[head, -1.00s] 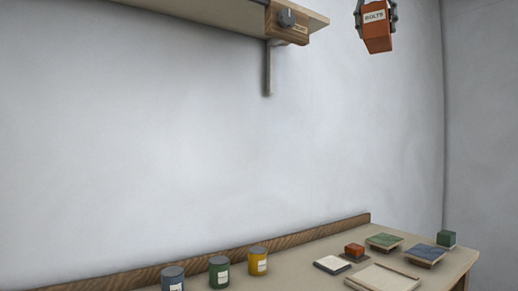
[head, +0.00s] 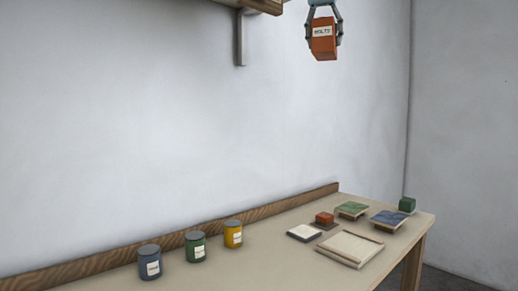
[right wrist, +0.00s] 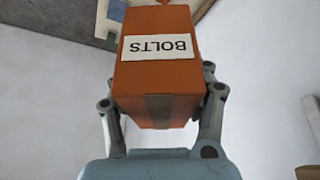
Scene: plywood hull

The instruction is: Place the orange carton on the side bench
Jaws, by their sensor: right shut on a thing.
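The orange carton (head: 322,42) has a white label reading BOLTS. It hangs in the air at the upper right of the head view, above the bench and apart from it. My right gripper (head: 323,30) is shut on it, one finger on each side. In the right wrist view the carton (right wrist: 160,85) fills the middle, between the fingers of the right gripper (right wrist: 160,100). The bench (head: 270,245) is a pale top with a wooden back strip, standing along the wall. Whether it is the side bench I cannot tell. My left gripper is not in view.
Blue (head: 149,263), green (head: 195,247) and yellow (head: 233,234) tins stand at the bench's left. A wall shelf (head: 262,5) is above.

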